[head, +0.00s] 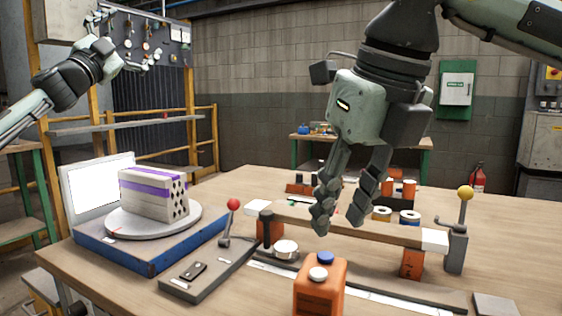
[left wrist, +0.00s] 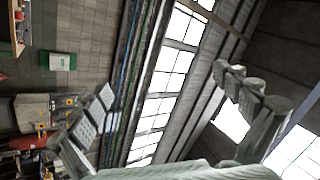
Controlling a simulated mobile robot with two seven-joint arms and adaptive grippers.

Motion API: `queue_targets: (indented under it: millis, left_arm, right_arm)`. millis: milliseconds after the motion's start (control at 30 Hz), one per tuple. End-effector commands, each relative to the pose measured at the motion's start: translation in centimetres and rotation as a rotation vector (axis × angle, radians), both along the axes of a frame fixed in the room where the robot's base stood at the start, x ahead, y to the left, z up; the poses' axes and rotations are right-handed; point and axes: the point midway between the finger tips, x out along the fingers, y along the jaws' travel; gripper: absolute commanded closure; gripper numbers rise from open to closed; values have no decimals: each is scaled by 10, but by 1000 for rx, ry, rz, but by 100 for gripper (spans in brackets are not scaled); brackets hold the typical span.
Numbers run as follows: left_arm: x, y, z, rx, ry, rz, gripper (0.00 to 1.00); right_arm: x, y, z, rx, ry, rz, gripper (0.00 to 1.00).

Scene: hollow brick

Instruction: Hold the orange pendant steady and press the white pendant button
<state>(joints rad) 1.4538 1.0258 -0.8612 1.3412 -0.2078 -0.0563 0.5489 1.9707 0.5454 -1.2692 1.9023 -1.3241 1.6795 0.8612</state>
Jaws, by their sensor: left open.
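The orange pendant (head: 322,296) stands on the wooden table at the front, cut off by the lower edge of the head view. Its top carries a white button (head: 318,273) in front and a blue button (head: 325,257) behind. My right gripper (head: 340,217) points down above the table, behind and above the pendant; its fingers are apart, with nothing between them. My left gripper (head: 126,40) is open and empty, raised at the upper left, far from the pendant. Its spread fingers also show in the left wrist view (left wrist: 165,118), against windows and roof.
A bench fixture with a wooden bar (head: 340,222) lies behind the pendant. A red-knobbed lever (head: 233,204) and a yellow-knobbed lever (head: 465,192) stand up as obstacles. A hollow brick (head: 150,194) sits on a round plate at left. The table's right side is fairly clear.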

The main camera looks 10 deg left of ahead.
Motion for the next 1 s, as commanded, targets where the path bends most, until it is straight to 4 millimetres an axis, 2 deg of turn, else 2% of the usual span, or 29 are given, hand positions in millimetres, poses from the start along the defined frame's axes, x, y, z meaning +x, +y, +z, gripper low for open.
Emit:
queue_targets:
  millis: [33,200,333,467,600,667,800,1000]
  left_arm:
    - [5,-30,-13,16,18,-79,0]
    - [7,-122,-57,55,93,-342,0]
    - [-3,-189,-96,81,170,-545,0]
    - [-22,-251,-139,103,265,-747,0]
    - [-54,-312,-188,127,388,-963,0]
    - [-72,-335,-209,137,448,-1058,0]
    - [-119,-382,-258,165,601,-1270,0]
    - [-190,-424,-318,205,831,-1529,0]
  right_arm:
    - [0,0,0,0,0,0,66]
    - [0,0,0,0,0,0,66]
    - [0,0,0,0,0,0,66]
    - [0,0,0,0,0,0,66]
    - [0,0,0,0,0,0,66]
    - [0,0,0,0,0,0,66]
    - [0,0,0,0,0,0,66]
    - [0,0,0,0,0,0,66]
